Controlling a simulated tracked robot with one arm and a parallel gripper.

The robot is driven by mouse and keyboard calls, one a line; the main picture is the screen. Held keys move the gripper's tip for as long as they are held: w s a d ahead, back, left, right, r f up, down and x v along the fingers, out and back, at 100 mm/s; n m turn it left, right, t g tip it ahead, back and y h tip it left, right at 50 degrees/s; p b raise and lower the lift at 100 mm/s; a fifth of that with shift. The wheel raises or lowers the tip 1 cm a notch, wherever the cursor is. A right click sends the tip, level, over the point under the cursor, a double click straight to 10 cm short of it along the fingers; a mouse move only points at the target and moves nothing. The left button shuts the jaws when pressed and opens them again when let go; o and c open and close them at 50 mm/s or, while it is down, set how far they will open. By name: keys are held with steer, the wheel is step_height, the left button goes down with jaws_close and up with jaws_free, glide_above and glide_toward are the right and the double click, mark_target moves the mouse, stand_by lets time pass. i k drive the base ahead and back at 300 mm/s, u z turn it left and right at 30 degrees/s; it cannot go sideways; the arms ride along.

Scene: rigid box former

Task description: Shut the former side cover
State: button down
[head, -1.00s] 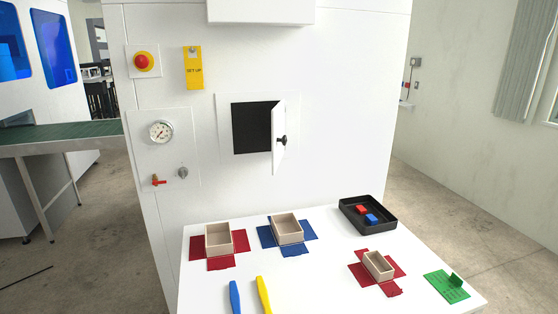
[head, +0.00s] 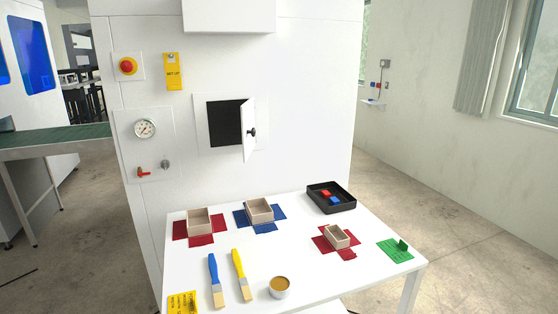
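The former side cover (head: 249,130) is a small white hinged door with a black knob (head: 252,132). It stands open, swung out on the right side of a dark square opening (head: 225,124) in the white machine front (head: 300,110). The inside of the opening is black and shows no detail. My gripper is not in view, so its state does not show.
A white table (head: 290,250) stands before the machine, with box trays on red and blue blanks, a black tray (head: 345,203), two brushes (head: 214,280), a glue pot (head: 279,287) and a green card (head: 396,251). Floor is free at right (head: 460,260). A conveyor (head: 50,138) stands left.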

mark_target(249, 135)
steer(key=z, duration=1.5)
steer(key=i, duration=2.6)
steer(key=u, duration=2.9)
steer(key=i, duration=0.8)
steer(key=z, duration=0.05)
